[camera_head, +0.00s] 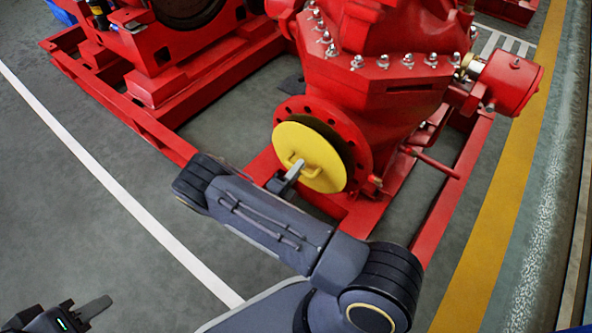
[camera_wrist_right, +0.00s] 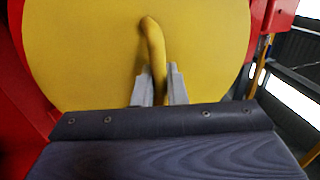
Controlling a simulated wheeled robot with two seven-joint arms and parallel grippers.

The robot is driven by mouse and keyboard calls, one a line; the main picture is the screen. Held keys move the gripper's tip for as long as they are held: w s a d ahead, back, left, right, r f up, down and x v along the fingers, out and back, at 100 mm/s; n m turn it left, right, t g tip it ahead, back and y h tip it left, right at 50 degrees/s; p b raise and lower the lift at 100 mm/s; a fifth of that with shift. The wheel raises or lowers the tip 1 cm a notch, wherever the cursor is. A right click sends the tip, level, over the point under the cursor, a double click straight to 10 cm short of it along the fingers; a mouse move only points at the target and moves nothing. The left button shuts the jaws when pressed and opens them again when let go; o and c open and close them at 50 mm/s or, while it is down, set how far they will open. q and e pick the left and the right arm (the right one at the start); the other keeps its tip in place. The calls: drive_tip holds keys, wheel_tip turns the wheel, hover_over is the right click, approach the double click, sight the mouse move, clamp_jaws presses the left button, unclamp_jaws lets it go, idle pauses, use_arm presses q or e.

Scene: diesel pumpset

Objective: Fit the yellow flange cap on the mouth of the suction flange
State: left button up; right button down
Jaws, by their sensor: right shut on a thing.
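The yellow flange cap (camera_head: 318,146) is a round disc with a bar handle, seen at the pump's front. It fills most of the right wrist view (camera_wrist_right: 80,55). My right gripper (camera_head: 297,168) is shut on the cap's handle (camera_wrist_right: 153,45), its fingers on either side of it. The red suction flange (camera_head: 357,145), with bolt holes in its rim, is behind the cap. A dark crescent of its mouth (camera_head: 338,132) shows past the cap's upper right edge, so the cap sits off-centre to the lower left. Contact is unclear. My left gripper (camera_head: 88,309) is at the bottom left.
The red pump (camera_head: 375,90) stands on a red base frame (camera_head: 450,200), with a red cylinder (camera_head: 512,82) at its right. A red lever (camera_head: 437,164) sticks out right of the flange. Open grey floor lies to the left.

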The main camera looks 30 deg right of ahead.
sight(306, 160)
drive_tip(key=shift+f+x, duration=0.2)
drive_tip(key=shift+x, duration=0.85)
drive_tip(key=shift+f+x, duration=0.15)
drive_tip(key=shift+x, duration=0.95)
drive_tip(key=c, duration=0.9)
unclamp_jaws()
drive_tip(key=shift+f, duration=0.1)
drive_tip(key=b+v, duration=0.1)
drive_tip(key=v, duration=0.6)
drive_tip(key=shift+a+b, duration=0.2)
drive_tip(key=shift+b, duration=0.1)
drive_tip(key=shift+s+a, duration=0.1)
drive_tip(key=shift+r+v, duration=0.2)
drive_tip(key=shift+v, duration=0.75)
drive_tip(key=shift+r+v, duration=0.2)
drive_tip(key=shift+v, duration=0.75)
drive_tip(key=shift+r+v, duration=0.2)
drive_tip(key=shift+v, duration=0.75)
drive_tip(key=shift+s, duration=0.15)
